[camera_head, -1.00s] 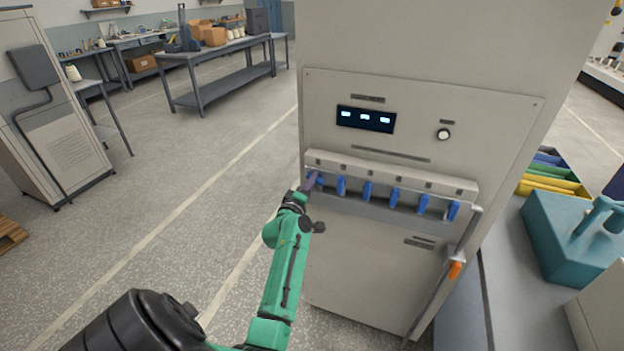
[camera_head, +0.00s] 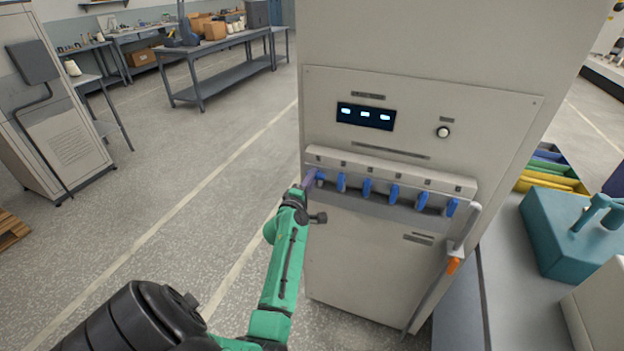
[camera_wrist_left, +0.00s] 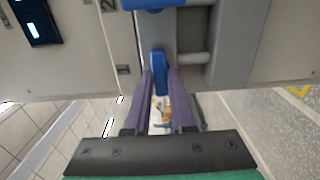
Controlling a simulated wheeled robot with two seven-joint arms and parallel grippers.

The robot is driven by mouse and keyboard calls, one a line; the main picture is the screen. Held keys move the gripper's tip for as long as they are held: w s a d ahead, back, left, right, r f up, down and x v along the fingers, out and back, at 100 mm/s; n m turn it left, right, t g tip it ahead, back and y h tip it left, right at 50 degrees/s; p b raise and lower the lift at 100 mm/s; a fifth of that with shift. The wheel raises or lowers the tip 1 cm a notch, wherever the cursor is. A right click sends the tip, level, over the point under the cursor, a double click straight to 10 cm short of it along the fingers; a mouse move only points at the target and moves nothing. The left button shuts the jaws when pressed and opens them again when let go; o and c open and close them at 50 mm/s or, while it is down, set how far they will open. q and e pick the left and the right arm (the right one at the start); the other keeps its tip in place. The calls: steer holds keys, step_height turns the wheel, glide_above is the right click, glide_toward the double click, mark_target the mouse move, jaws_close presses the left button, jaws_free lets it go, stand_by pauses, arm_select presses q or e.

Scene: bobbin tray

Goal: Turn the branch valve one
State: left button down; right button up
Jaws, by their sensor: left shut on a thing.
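The grey cabinet (camera_head: 365,262) carries a row of valves with small blue handles below a pale strip. The leftmost blue handle (camera_head: 320,175) is at my left gripper (camera_head: 311,179), which reaches the left end of the row and partly covers it. In the left wrist view, the purple fingers (camera_wrist_left: 160,84) are shut on a blue handle (camera_wrist_left: 158,64), one finger on each side. Another blue handle (camera_wrist_left: 150,3) shows at the top edge of that view. The other handles, such as the second one (camera_head: 341,182), hang downward. My right gripper is out of view.
A pale bar with an orange part (camera_head: 454,265) runs down the cabinet's right front edge. A lit display (camera_head: 366,117) and a round knob (camera_head: 443,132) sit above the valves. A teal machine (camera_head: 570,235) stands at right. Open floor lies left of the cabinet.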

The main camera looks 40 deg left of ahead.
arm_select(q)
steer(key=c, duration=0.8)
jaws_free()
steer(key=shift+o, duration=0.2)
steer(key=shift+s, duration=0.1)
steer(key=p+v, duration=0.1)
steer(key=v, duration=1.3)
steer(key=shift+s, duration=0.2)
steer(key=shift+d, duration=0.1)
